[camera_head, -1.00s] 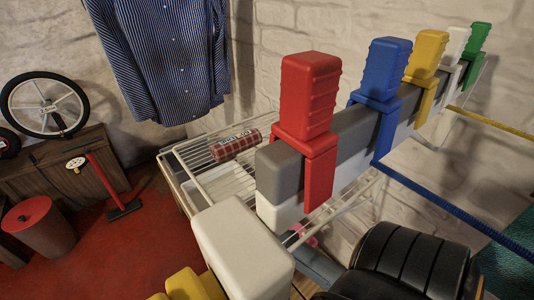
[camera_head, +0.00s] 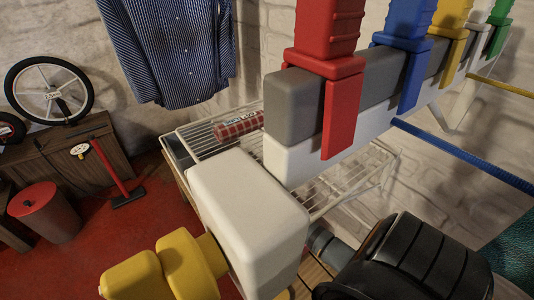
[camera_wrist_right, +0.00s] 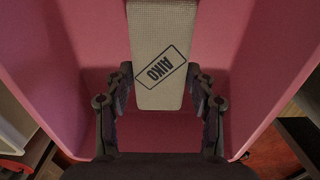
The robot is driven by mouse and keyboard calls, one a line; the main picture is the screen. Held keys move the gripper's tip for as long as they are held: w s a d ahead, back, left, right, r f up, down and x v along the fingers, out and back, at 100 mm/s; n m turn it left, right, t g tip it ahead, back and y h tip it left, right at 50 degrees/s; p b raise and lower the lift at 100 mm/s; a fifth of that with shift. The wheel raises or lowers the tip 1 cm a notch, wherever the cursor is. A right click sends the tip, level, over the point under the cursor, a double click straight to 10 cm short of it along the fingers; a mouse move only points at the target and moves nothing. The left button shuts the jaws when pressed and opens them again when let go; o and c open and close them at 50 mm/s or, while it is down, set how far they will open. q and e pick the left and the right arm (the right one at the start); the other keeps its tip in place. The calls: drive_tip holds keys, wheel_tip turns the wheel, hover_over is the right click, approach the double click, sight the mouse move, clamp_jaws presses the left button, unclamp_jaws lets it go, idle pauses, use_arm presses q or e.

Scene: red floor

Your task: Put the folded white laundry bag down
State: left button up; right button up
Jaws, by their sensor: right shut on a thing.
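In the right wrist view, the folded white laundry bag (camera_wrist_right: 165,30) is a pale woven strip with a black "AIKO" label. It reaches down between the two dark fingers of my right gripper (camera_wrist_right: 160,76), which is shut on it. Pink walls (camera_wrist_right: 70,40) surround the bag and gripper on both sides and behind. I cannot tell whether the bag touches the pink surface below. The bag and my right gripper do not show in the head view. My left gripper is in neither view.
A white wire rack (camera_head: 345,180) holds a red-checked roll (camera_head: 238,125). A grey and white bar with coloured clamps (camera_head: 342,110) is above it. A white block (camera_head: 250,225) with yellow parts is close in front. A red bin (camera_head: 45,210) stands on the red floor (camera_head: 95,245).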

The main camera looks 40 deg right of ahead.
drive_tip(key=shift+w+d+f, duration=0.1)
drive_tip(key=shift+w+f, duration=0.05)
drive_tip(key=shift+f, duration=0.1)
drive_tip(key=f, duration=0.2)
drive_tip(key=f+b, duration=0.1)
drive_tip(key=shift+w+d+f, duration=0.15)
drive_tip(key=shift+w+f, duration=0.05)
drive_tip(key=shift+f, duration=0.15)
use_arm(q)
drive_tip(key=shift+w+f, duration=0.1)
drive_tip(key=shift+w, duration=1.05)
use_arm(e)
drive_tip(key=o, duration=1.2)
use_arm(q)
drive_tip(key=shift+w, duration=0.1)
